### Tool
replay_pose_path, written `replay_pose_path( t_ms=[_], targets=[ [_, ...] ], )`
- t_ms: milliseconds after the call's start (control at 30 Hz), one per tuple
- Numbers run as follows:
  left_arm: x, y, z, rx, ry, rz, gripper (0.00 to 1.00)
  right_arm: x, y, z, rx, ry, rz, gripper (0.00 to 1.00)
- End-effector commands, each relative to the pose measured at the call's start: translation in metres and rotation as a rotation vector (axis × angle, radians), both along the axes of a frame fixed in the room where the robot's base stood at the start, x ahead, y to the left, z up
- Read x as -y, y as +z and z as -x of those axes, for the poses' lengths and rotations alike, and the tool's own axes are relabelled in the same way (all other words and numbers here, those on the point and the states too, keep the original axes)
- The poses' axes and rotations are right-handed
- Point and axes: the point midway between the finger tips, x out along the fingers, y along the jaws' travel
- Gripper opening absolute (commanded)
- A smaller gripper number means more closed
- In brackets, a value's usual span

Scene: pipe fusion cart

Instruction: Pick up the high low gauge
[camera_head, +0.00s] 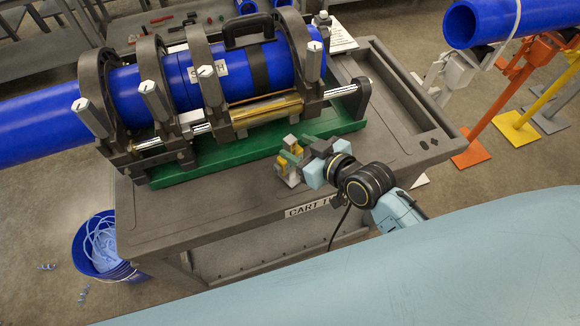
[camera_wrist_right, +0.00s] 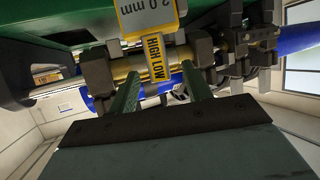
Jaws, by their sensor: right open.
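The high low gauge (camera_head: 291,175) is a small upright piece in yellow and grey at the front of the cart top. In the right wrist view the gauge (camera_wrist_right: 153,50) shows a yellow "HIGH LOW" label and a grey "2.0 mm" part. My right gripper (camera_head: 298,153) is beside the gauge in the head view, its fingers partly covering it. In the wrist view the green fingers of the right gripper (camera_wrist_right: 160,72) are apart, with the gauge's label showing between and beyond their tips. Contact cannot be told. My left gripper is out of view.
The fusion machine (camera_head: 225,80) clamps a blue pipe (camera_head: 40,125) on a green base (camera_head: 250,148) behind the gauge. The grey cart top (camera_head: 220,200) is bare at the front left. A blue bucket (camera_head: 92,250) stands left. Orange (camera_head: 472,150) and yellow stands (camera_head: 515,128) are at right.

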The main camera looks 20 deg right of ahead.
Motion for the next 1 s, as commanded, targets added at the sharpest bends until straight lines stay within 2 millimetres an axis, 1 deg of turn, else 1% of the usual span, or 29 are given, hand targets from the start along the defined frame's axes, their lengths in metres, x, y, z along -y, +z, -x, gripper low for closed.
replay_pose_path(
  t_ms=[133, 300, 400, 533, 733, 1000],
  targets=[
    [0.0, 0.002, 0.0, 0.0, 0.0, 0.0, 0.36, -0.005, -0.002, -0.01, 0.001, 0.0, -0.001, 0.49],
    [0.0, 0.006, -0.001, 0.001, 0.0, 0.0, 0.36, -0.014, -0.007, -0.033, 0.001, 0.0, -0.003, 0.49],
    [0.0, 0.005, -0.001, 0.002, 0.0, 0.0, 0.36, -0.018, -0.013, -0.042, 0.001, -0.001, -0.003, 0.49],
    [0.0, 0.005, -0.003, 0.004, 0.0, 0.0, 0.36, -0.02, -0.016, -0.047, 0.0, 0.0, 0.0, 0.49],
    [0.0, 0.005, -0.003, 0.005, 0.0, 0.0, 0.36, -0.02, -0.016, -0.047, 0.0, 0.0, 0.0, 0.49],
    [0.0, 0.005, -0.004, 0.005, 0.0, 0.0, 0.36, -0.02, -0.016, -0.047, 0.0, -0.001, 0.0, 0.14]
  ],
)
